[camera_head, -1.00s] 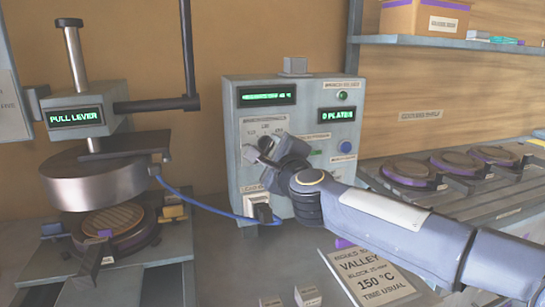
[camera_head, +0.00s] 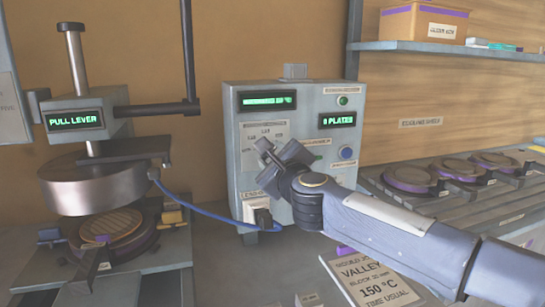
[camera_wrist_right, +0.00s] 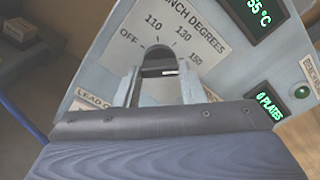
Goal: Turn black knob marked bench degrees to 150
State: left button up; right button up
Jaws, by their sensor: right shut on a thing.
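The grey control box (camera_head: 235,92) stands at the centre. Its white dial plate (camera_wrist_right: 203,38) reads "BENCH DEGREES" with OFF, 110, 130 and 150 around the black knob (camera_wrist_right: 158,54). The knob's rounded top shows between 110 and 130; I cannot clearly make out a pointer line. My right gripper (camera_wrist_right: 158,85) is shut on the knob, one finger on each side. In the head view my right gripper (camera_head: 268,160) covers the knob. A green display (camera_wrist_right: 250,14) is partly cut off, its reading ending in "5 °C". My left gripper is out of view.
A plate press (camera_head: 95,188) with a "PULL LEVER" display stands at left, a blue cable running from it to the box. A card (camera_head: 372,280) reads "VALLEY" and "150 °C". Several round plates (camera_head: 410,176) lie on a rack at right, below a shelf (camera_head: 440,46).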

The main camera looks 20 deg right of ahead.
jog(key=o, duration=1)
jog(key=s, duration=0.7)
jog(key=shift+s+d+f+p, duration=0.1)
jog(key=shift+s+d+p, duration=0.05)
jog(key=shift+s+p, duration=0.25)
